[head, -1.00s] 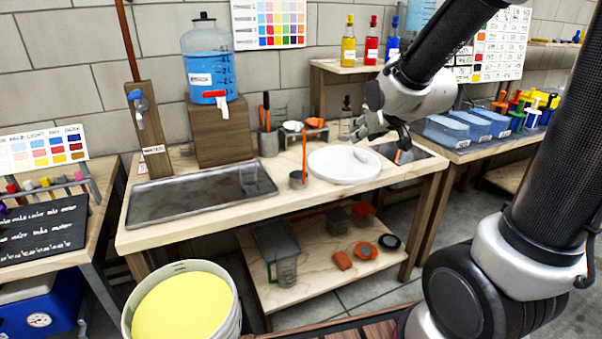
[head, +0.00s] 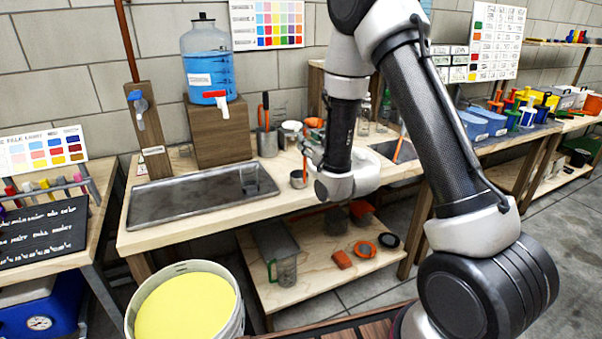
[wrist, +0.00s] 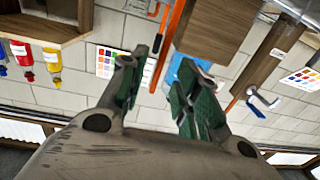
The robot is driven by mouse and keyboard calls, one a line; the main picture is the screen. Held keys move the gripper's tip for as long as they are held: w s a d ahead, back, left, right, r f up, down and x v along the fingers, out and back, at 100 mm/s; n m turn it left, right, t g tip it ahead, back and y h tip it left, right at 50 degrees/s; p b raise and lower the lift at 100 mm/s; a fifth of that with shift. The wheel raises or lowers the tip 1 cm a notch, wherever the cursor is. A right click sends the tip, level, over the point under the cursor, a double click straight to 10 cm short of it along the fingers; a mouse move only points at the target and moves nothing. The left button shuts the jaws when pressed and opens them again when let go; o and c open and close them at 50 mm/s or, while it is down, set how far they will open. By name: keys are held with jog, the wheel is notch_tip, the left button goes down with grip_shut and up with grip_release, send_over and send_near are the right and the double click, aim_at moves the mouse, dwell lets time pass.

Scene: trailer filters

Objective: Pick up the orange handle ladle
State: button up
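The orange handle ladle (head: 298,180) stands on the workbench, its small metal cup down and its thin orange handle upright. In the wrist view, which is upside down, the orange handle (wrist: 166,58) runs between the two green-padded fingers of my gripper (wrist: 160,75). The fingers are apart, with gaps visible on both sides of the handle. In the head view my gripper (head: 313,150) is close by the handle, partly hidden by my own wrist. The ladle's cup is not clear in the wrist view.
A metal tray (head: 190,197) lies left of the ladle. A wooden block (head: 218,135) holds a blue water jug (head: 208,60) behind. A container with orange-handled tools (head: 267,142) stands nearby.

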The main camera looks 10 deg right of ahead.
jog(key=x, duration=0.3)
jog(key=shift+w, duration=0.4)
jog(key=shift+c, duration=0.2)
grip_shut()
jog(key=shift+r, duration=0.15)
